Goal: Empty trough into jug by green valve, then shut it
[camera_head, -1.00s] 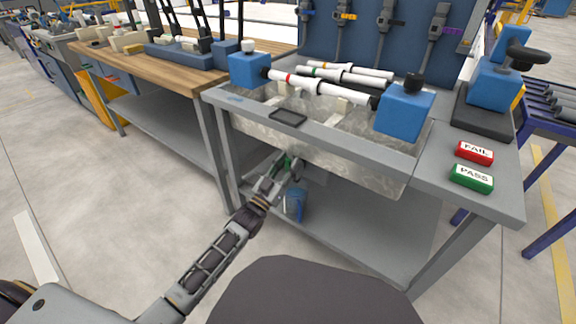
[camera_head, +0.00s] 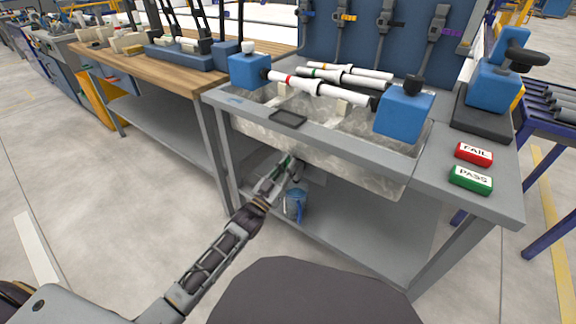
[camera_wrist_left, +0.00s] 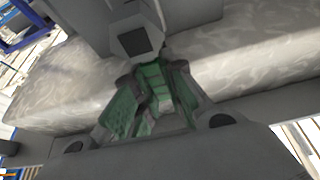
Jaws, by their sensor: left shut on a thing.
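The trough (camera_head: 365,168) is a grey, mottled basin set in the bench, its outer wall showing below the front rim. My left gripper (camera_head: 285,164) is under the trough and shut on the green valve, which shows between the fingers in the left wrist view (camera_wrist_left: 158,84). The fingers hide part of the valve. The blue jug (camera_head: 297,204) stands below, just right of the gripper, on the lower shelf. The arm partly hides it, and its contents are not clear. My right gripper is not in view.
A white pipe (camera_head: 315,87) spans two blue clamps above the trough, with more pipes behind. A red FAIL block (camera_head: 474,153) and a green PASS block (camera_head: 471,179) lie on the bench at right. The lower shelf (camera_head: 385,235) is clear right of the jug.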

